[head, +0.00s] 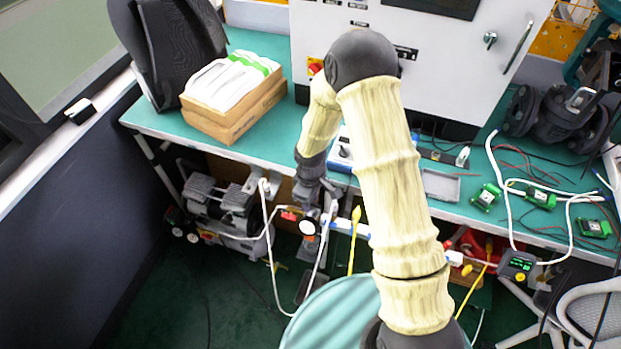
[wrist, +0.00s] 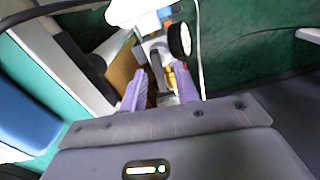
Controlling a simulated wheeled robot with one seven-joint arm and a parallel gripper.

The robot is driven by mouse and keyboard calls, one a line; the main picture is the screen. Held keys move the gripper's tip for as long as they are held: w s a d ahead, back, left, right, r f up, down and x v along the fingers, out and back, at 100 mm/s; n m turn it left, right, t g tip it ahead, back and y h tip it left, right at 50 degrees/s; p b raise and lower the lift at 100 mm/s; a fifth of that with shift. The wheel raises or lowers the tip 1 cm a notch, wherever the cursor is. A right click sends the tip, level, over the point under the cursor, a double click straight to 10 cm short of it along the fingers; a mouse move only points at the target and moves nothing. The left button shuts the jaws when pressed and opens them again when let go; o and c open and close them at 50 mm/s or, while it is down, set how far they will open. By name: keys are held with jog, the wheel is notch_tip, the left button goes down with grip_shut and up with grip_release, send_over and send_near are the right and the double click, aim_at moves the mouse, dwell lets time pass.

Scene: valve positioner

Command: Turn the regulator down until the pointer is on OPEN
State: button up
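The regulator's round gauge (head: 308,226) shows in the head view below the bench's front edge, with a small red part (head: 289,215) at its left. My gripper (head: 318,203) points down just above and beside the gauge. In the wrist view the gauge (wrist: 180,40) is a black-rimmed disc seen at a slant, beyond my right finger. My gripper's purple fingers (wrist: 160,82) are apart, with a grey regulator part (wrist: 156,62) and brass fittings (wrist: 183,80) showing between or beyond them. I cannot tell whether they touch. Neither a pointer nor an OPEN mark can be made out.
The green bench (head: 450,205) carries a cardboard box (head: 233,112), a white cabinet (head: 440,60), green modules (head: 486,197) and a dark valve body (head: 560,120). A compressor (head: 225,205) stands below. White hoses (head: 268,235) hang near my gripper. A chair (head: 590,305) is at right.

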notch_tip(320, 180, up, 16)
jog(key=shift+r+p, duration=0.2)
jog(key=shift+p, duration=0.15)
dwell(0.5)
jog(key=s+d+r+m+t+p, duration=0.2)
jog(key=s+d+r+m+p, duration=0.4)
jog(key=s+d+r+m, duration=0.6)
jog(key=d+r, duration=0.1)
jog(key=d, duration=0.1)
jog(key=shift+s+d+t, duration=0.15)
jog(key=shift+d+t, duration=0.15)
jog(key=shift+d, duration=0.05)
dwell(0.5)
